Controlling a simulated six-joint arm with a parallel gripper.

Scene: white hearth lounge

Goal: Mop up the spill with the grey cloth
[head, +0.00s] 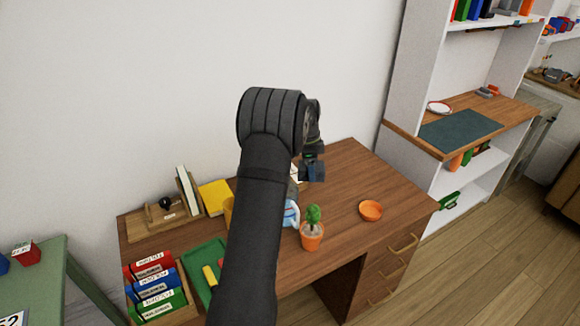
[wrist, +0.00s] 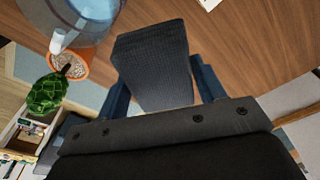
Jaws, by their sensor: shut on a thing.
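My gripper (head: 312,172) is above the back part of the brown desk (head: 345,185) in the head view. In the wrist view, my gripper (wrist: 162,85) has its blue fingers on either side of a dark grey folded cloth (wrist: 152,60) and is shut on it. The cloth sticks out ahead of the fingers over the wooden desk top. In the head view I cannot pick out the cloth from the gripper. I cannot make out the spill in either view; my arm hides part of the desk.
A clear blue-tinted jug (head: 291,213) stands near a potted plant (head: 312,236); the jug (wrist: 85,18) is close by in the wrist view. An orange bowl (head: 371,210) sits to the right. Books, a green tray (head: 203,265) and a book box (head: 157,285) fill the left.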

